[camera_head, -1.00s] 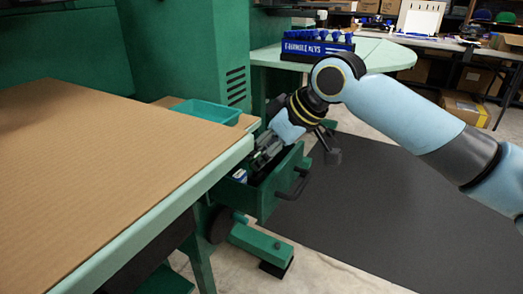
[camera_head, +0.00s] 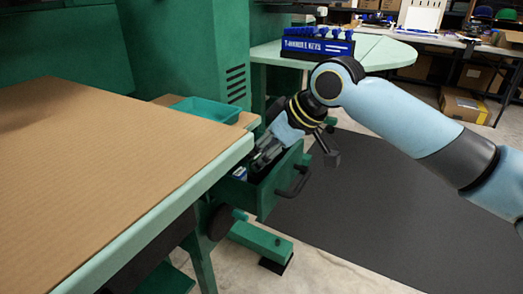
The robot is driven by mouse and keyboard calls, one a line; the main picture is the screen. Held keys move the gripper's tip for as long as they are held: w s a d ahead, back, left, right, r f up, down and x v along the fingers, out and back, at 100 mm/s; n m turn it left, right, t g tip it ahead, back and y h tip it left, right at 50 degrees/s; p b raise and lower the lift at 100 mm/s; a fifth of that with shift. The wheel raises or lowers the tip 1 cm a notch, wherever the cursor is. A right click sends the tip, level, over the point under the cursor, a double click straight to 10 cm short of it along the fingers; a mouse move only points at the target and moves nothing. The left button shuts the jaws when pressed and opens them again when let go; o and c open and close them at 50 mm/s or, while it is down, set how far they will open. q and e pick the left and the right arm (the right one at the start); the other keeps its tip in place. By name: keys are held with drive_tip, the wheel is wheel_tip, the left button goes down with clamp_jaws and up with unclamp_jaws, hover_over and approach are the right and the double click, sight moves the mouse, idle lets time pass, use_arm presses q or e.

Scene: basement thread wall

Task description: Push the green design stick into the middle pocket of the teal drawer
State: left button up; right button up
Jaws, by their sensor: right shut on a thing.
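The teal drawer (camera_head: 268,199) stands pulled out under the table's right edge, its dark handle (camera_head: 294,181) on the front. My right gripper (camera_head: 264,160) reaches down at the drawer's open top, its fingers partly inside. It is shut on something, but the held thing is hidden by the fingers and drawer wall. I cannot make out the green design stick or the drawer's pockets. A small blue and white item (camera_head: 240,174) shows at the drawer's left end. My left gripper is not in view.
A cardboard-covered table (camera_head: 95,160) fills the left. A teal tray (camera_head: 206,111) sits behind it. A blue rack labelled "T-Handle Keys" (camera_head: 317,47) stands on a pale green table. A dark mat (camera_head: 365,215) covers open floor at right.

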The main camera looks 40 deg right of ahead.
drive_tip(key=shift+f, duration=0.2)
drive_tip(key=o, duration=1)
drive_tip(key=shift+o, duration=0.2)
drive_tip(key=v, duration=0.6)
drive_tip(key=shift+s+d+r, duration=0.1)
drive_tip(key=shift+s+r, duration=0.35)
drive_tip(key=shift+r, duration=0.15)
